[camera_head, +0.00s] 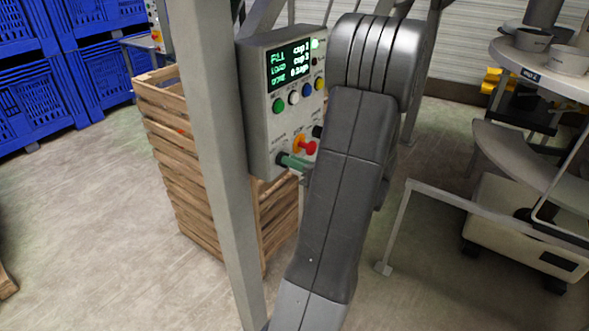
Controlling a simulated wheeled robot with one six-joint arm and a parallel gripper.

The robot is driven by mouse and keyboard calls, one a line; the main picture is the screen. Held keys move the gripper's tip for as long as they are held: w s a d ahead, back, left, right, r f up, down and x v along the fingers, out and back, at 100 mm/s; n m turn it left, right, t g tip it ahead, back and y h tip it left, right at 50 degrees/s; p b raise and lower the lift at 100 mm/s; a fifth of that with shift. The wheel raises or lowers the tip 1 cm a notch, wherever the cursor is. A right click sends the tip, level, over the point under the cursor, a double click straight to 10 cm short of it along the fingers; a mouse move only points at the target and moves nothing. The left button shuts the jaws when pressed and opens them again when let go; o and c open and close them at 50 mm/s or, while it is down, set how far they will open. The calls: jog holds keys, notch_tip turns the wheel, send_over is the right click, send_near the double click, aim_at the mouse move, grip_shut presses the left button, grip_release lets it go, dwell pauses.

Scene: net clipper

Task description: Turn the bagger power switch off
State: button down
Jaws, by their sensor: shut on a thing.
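The bagger's grey control box (258,115) hangs behind a grey post, left of my arm. Its lit screen (290,63) shows green and white text. A small dark switch knob (281,158), which seems to be the power switch, sits low on its front face. My gripper (295,163) reaches in from behind my arm, and only a small greenish tip part shows. It is shut at that knob. The rest of my gripper is hidden by my arm, and the knob's turn angle is too small to tell.
A red knob on a yellow base (304,147) is close above my gripper. Coloured buttons (293,97) line the box below the screen. The grey post (212,150) stands close on the left. Wooden crates (185,165) are stacked behind it. A low metal rail (480,211) is on the right.

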jog(key=shift+s+a+f+n+b, duration=0.1)
jog(key=shift+s+n+b, duration=0.05)
jog(key=shift+n+b, duration=2.95)
jog(key=shift+s+a+f+n+b, duration=0.1)
jog(key=shift+n+b, duration=2.95)
jog(key=shift+n, duration=0.05)
jog(key=c, duration=1.5)
grip_release()
jog(key=shift+r, duration=0.1)
jog(key=v, duration=1.4)
